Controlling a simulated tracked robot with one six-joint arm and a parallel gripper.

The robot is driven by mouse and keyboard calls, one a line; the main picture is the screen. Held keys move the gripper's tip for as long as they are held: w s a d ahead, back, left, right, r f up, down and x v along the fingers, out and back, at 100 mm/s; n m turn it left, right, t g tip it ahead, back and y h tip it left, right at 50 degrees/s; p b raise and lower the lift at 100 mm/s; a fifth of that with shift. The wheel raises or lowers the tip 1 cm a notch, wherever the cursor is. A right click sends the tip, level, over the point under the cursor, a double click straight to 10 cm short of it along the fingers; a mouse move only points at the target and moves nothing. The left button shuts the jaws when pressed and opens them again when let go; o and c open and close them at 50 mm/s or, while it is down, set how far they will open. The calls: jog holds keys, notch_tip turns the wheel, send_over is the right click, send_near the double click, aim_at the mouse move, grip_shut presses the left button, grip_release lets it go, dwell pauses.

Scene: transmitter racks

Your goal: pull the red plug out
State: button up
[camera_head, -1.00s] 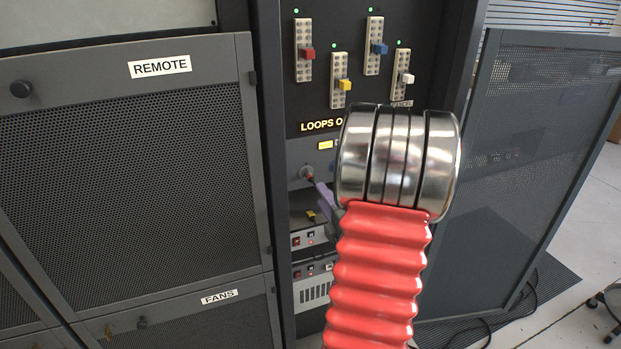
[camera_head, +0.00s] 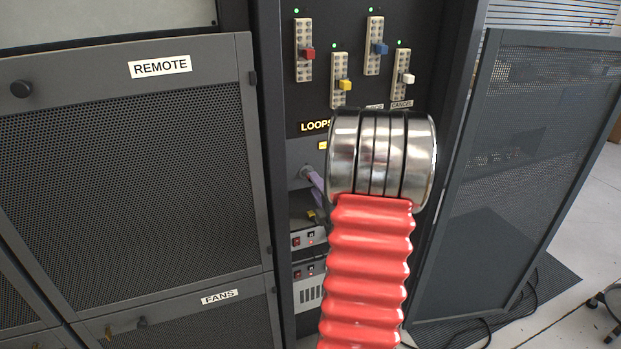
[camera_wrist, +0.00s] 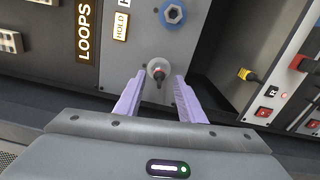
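My gripper (camera_wrist: 159,84) is open, with one lilac finger on each side of the plug. A gap shows on both sides; I cannot tell whether the fingertips reach past it. In the head view the grey socket (camera_head: 305,171) shows at the left of my red ribbed arm, with a lilac finger (camera_head: 315,182) beside it. The plug itself is mostly hidden there.
A blue hexagonal fitting (camera_wrist: 172,14) is just above the socket. A yellow plug (camera_wrist: 247,75) and red switches (camera_wrist: 263,112) are to the right. Above, the panel carries red (camera_head: 307,54), yellow (camera_head: 344,85), blue (camera_head: 379,48) and white (camera_head: 406,78) levers.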

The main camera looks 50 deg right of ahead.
jog(key=shift+x, duration=1.65)
jog(key=shift+c, duration=0.5)
grip_shut()
jog(key=shift+s+a, duration=0.1)
jog(key=shift+s, duration=0.05)
jog(key=shift+v, duration=1.45)
jog(key=shift+s+a, duration=0.15)
jog(key=shift+s, duration=0.1)
jog(key=shift+s+a, duration=0.2)
jog(key=shift+s, duration=0.15)
jog(key=shift+s+a, duration=0.15)
jog(key=shift+s, duration=0.1)
jog(key=shift+s+a, duration=0.2)
jog(key=shift+s, duration=0.1)
